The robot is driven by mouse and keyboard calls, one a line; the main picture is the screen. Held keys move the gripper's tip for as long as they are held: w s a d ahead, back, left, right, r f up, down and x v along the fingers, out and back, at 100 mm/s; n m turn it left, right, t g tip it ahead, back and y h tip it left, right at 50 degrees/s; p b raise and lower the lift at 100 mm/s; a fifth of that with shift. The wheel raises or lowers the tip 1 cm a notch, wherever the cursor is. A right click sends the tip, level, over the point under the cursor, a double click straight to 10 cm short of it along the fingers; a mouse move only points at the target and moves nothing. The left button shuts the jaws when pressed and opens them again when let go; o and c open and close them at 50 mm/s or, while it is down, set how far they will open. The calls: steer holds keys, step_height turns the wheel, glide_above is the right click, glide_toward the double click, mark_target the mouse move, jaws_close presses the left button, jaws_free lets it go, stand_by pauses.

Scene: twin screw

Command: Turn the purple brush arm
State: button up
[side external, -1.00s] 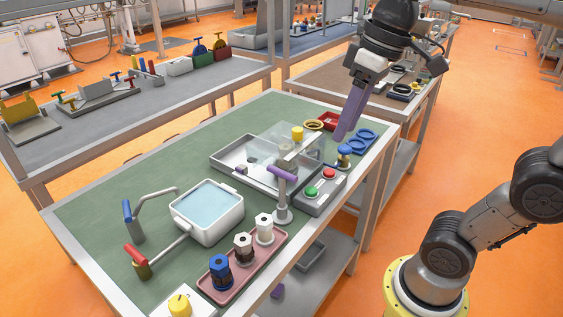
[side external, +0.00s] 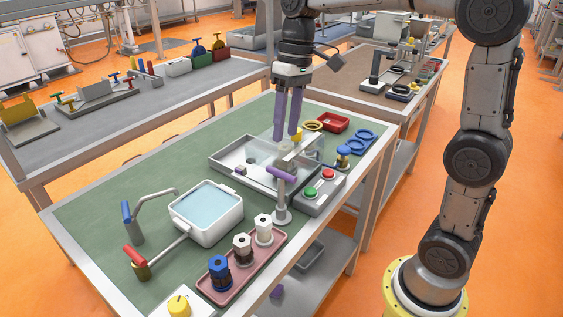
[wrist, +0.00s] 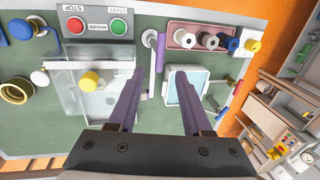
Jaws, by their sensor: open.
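The purple brush arm (side external: 282,174) is a short purple bar on top of a grey post with a round base, at the front edge of the grey tray. In the wrist view the purple bar (wrist: 160,52) lies lengthwise just beyond the gap between the fingertips. My gripper (side external: 286,137) points down above the table, behind and higher than the brush arm in the side view. Its two long purple fingers are apart with nothing between them; they also show in the wrist view (wrist: 159,75). The gripper does not appear to touch the brush arm.
A grey tray (side external: 222,167) with a clear cover and yellow knob lies beneath the gripper. A control box with green (side external: 311,191) and red buttons stands right of the post.

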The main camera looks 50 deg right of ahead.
steer(key=f, duration=0.2)
steer(key=a+f, duration=0.1)
steer(key=f, duration=0.5)
steer(key=shift+a+f, duration=0.15)
steer(key=shift+a, duration=0.2)
jaws_close()
stand_by(0.9)
